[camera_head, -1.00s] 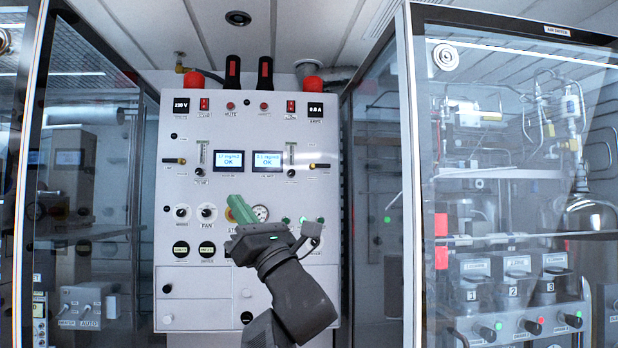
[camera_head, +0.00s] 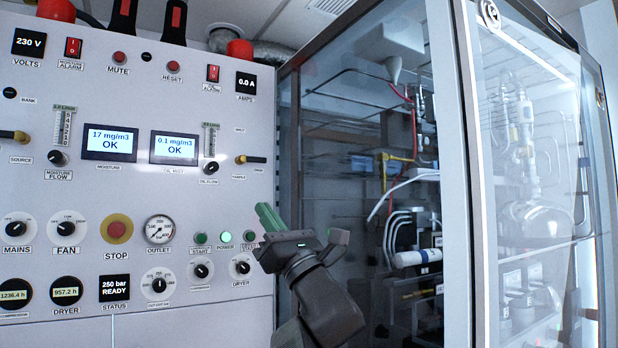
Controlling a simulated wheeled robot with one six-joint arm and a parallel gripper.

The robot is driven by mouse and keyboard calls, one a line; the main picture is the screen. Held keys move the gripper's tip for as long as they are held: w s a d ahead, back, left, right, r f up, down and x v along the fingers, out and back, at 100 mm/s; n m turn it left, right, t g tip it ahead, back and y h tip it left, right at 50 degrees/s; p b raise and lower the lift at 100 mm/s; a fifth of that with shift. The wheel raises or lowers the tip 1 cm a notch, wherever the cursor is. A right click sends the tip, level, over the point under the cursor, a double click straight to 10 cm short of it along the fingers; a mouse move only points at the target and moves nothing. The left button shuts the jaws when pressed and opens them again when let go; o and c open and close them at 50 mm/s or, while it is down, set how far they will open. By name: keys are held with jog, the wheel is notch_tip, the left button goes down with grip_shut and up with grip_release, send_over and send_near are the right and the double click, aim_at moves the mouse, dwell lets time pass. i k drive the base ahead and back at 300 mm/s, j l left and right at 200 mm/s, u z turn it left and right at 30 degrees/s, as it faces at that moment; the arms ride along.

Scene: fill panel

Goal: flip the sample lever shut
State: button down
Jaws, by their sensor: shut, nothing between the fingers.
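The sample lever (camera_head: 250,159) is a small lever with a brass hub and a dark grip, on the right part of the white panel. It lies level, its grip pointing right, with a small label below it. My gripper (camera_head: 266,214), with green fingers, is shut and empty. In the picture it is below and slightly right of the lever, near the panel's right edge, pointing up and left. It appears apart from the lever; its distance from the panel is hard to tell.
The white panel (camera_head: 130,205) fills the left. The source lever (camera_head: 14,136) is at its far left. Start button (camera_head: 200,238) and dryer knob (camera_head: 242,267) sit near my gripper. A glass-doored cabinet (camera_head: 460,170) stands close on the right.

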aim_at(242, 158)
jog(key=i+j+z, duration=0.45)
jog(key=j, duration=0.2)
jog(key=j+z, duration=0.2)
jog(key=j, duration=0.15)
